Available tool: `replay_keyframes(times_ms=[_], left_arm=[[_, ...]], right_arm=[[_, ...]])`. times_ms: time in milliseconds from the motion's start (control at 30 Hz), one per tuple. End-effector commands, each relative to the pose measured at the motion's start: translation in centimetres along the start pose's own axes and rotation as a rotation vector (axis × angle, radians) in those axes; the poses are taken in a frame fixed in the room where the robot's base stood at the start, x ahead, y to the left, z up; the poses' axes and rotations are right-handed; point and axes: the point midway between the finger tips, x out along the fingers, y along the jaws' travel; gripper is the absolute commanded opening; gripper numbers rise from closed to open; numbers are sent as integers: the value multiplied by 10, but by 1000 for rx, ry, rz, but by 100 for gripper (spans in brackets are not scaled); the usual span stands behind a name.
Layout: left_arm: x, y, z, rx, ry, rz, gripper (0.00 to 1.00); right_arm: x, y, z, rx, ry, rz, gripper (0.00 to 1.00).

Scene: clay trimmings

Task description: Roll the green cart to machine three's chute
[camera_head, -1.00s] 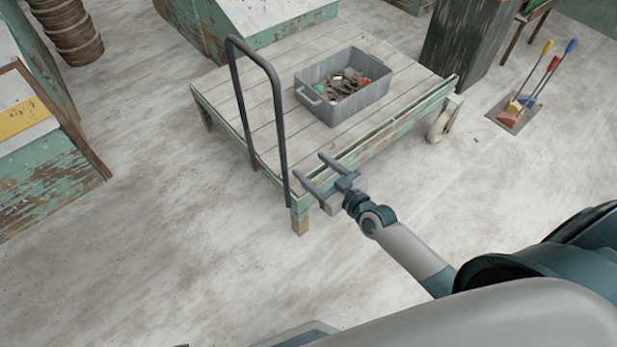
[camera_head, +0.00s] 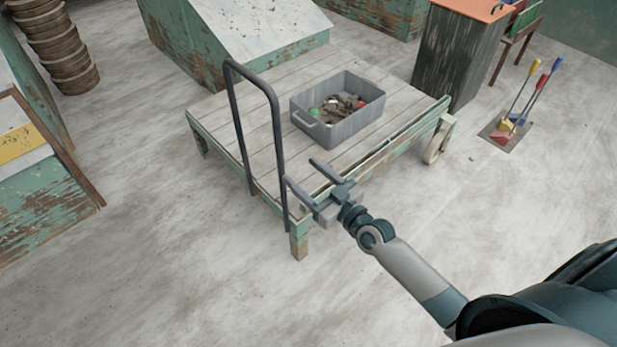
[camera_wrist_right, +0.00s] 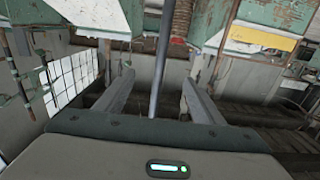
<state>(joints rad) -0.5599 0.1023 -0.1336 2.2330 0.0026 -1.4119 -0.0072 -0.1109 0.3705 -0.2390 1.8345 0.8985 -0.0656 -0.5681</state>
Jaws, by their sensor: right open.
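The green cart (camera_head: 400,120) stands on the floor, with a plank deck, worn green edges and a dark U-shaped push handle (camera_head: 278,140) at its left end. My right gripper (camera_head: 299,171) is open beside the handle's near post, fingers pointing toward it. In the right wrist view, the post (camera_wrist_right: 160,70) rises between the two spread fingers (camera_wrist_right: 157,80), touching neither as far as I can see. A grey bin (camera_head: 350,125) of clay trimmings sits on the deck. My left gripper is out of view. I cannot tell which machine is number three.
A green machine with a sloping panel (camera_head: 265,22) stands behind the cart. Another with a yellow label (camera_head: 22,143) is at left, near stacked round brown items (camera_head: 62,50). A dark cabinet (camera_head: 455,55) and coloured-handled tools (camera_head: 520,100) are at right. The front-left floor is clear.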

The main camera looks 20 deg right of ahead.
Motion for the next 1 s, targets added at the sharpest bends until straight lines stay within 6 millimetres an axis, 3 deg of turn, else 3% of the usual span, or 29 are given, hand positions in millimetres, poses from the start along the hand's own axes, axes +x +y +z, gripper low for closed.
replay_keyframes(times_ms=[367,700,1000], left_arm=[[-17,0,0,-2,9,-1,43],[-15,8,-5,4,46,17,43],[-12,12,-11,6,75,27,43]], right_arm=[[44,0,0,2,2,2,62],[85,0,0,0,2,0,62],[104,0,1,0,0,0,62]])
